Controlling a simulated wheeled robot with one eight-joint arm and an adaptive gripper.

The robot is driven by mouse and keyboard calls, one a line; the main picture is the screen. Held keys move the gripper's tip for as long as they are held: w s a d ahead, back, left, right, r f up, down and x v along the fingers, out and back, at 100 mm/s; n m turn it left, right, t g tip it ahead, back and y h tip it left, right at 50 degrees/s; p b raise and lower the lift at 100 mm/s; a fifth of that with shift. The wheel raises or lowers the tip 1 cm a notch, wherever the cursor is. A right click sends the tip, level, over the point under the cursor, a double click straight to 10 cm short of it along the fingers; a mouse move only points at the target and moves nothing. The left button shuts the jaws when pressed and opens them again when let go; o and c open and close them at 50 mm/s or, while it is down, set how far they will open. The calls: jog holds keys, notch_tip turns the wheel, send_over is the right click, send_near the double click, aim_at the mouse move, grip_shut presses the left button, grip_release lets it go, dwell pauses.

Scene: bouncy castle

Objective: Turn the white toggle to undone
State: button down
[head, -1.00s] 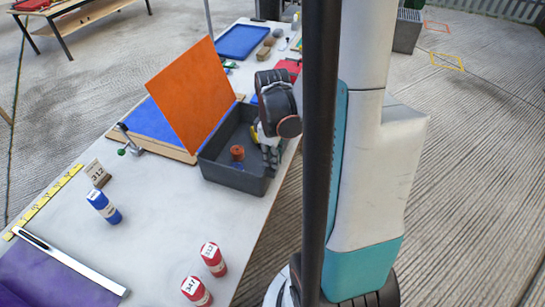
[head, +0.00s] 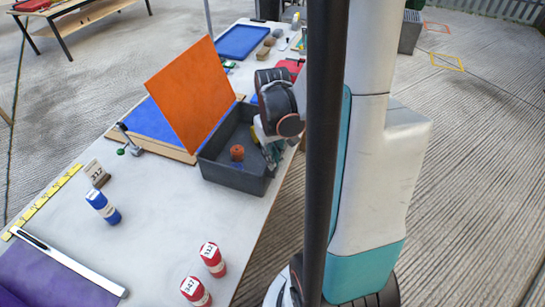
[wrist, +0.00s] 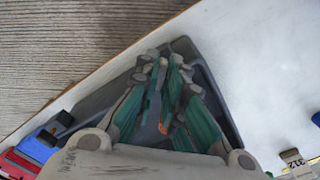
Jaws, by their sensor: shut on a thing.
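My gripper (head: 272,158) is at the right side of an open dark grey bin (head: 222,175) on the table. In the wrist view its teal-padded fingers (wrist: 168,64) are close together over the grey bin (wrist: 213,85). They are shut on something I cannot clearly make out. I cannot pick out a white toggle in either view; the fingers and wrist hide part of the bin's right side. An orange round piece (head: 237,152) stands inside the bin.
An orange panel (head: 187,95) stands tilted up behind the bin. A blue board (head: 160,125) and a clamp (head: 129,139) are left of it. Blue and red cylinders (head: 103,207) (head: 213,259) stand towards the front. The table's middle front is clear.

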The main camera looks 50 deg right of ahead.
jog(key=m, duration=0.4)
jog(key=shift+m, duration=0.3)
jog(key=m, duration=0.4)
dwell(0.3)
jog(key=c, duration=1.7)
grip_release()
jog(key=shift+r, duration=3.75)
